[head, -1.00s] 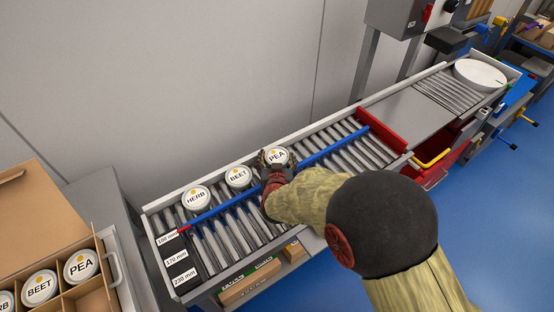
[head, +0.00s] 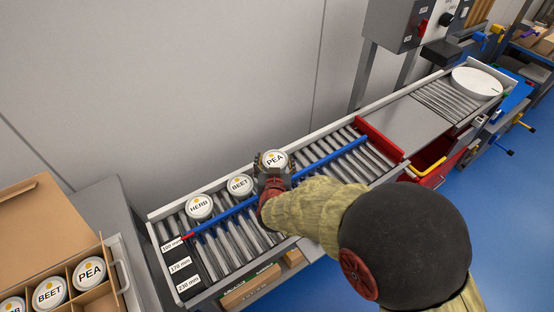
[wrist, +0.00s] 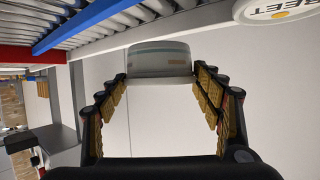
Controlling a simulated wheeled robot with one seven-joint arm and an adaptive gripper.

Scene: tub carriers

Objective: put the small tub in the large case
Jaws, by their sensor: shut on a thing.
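My gripper (head: 272,175) is shut on a white-lidded tub marked PEA (head: 274,159) at the blue-railed roller lane. In the wrist view this tub (wrist: 160,58) sits between the two padded fingers. It seems slightly raised, but its base is hidden in the head view. Tubs marked BEET (head: 240,185) and HERB (head: 200,206) stand to its left in the same lane. An open cardboard case (head: 117,287) at lower left has dividers and holds several tubs, including BEET (head: 49,293) and PEA (head: 90,272). The case is cut off by the frame.
A blue rail (head: 320,162) runs along the rollers, and a red bar (head: 380,138) crosses them to the right. Lane labels (head: 180,262) read 100, 170 and 230 mm. A wall stands close behind the conveyor. A large white round lid (head: 477,82) lies at the far end.

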